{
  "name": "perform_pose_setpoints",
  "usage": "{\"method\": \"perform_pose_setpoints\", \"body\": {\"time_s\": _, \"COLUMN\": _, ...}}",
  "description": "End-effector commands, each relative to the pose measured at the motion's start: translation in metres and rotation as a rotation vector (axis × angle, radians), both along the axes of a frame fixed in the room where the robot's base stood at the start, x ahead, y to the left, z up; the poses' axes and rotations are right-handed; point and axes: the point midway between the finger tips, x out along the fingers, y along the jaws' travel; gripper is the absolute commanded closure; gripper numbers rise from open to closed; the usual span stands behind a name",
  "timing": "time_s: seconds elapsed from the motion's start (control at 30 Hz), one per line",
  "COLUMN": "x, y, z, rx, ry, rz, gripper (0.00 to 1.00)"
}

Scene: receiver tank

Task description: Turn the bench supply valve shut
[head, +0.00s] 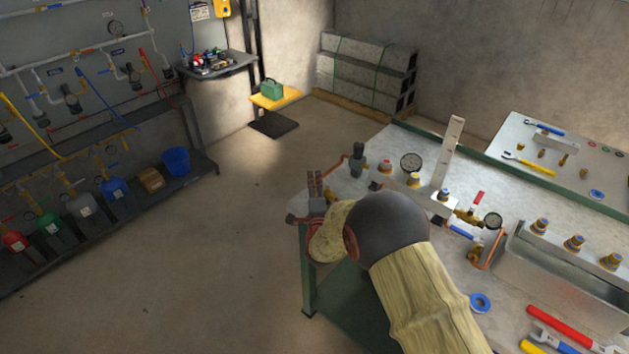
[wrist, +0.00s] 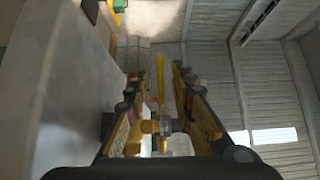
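Which valve is the bench supply valve I cannot tell. On the left wall, a pipe panel (head: 85,70) carries several yellow, blue and red levers and gauges.
The bench (head: 520,215) also holds a metal tank (head: 560,262) with brass fittings on top, a tape roll (head: 481,302) and red-handled pliers (head: 560,322). Gas cylinders (head: 115,188) and a blue bucket (head: 177,161) stand on a low rack. The floor between is clear.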

Motion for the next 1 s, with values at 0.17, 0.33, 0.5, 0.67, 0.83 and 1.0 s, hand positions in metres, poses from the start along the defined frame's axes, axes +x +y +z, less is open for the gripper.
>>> {"method": "perform_pose_setpoints", "body": {"time_s": 0.17, "x": 0.018, "y": 0.002, "z": -0.001, "rx": 0.000, "ry": 0.000, "rz": 0.000, "gripper": 0.76}}
{"method": "perform_pose_setpoints", "body": {"time_s": 0.33, "x": 0.024, "y": 0.003, "z": 0.000, "rx": 0.000, "ry": 0.000, "rz": 0.000, "gripper": 0.76}}
{"method": "perform_pose_setpoints", "body": {"time_s": 0.5, "x": 0.024, "y": 0.003, "z": 0.000, "rx": 0.000, "ry": 0.000, "rz": 0.000, "gripper": 0.76}}
{"method": "perform_pose_setpoints", "body": {"time_s": 0.67, "x": 0.023, "y": 0.003, "z": 0.000, "rx": 0.000, "ry": 0.000, "rz": 0.000, "gripper": 0.84}}
{"method": "perform_pose_setpoints", "body": {"time_s": 0.83, "x": 0.023, "y": 0.003, "z": 0.000, "rx": 0.000, "ry": 0.000, "rz": 0.000, "gripper": 0.93}}
{"method": "perform_pose_setpoints", "body": {"time_s": 1.0, "x": 0.023, "y": 0.003, "z": 0.000, "rx": -0.001, "ry": 0.001, "rz": 0.000, "gripper": 1.00}}
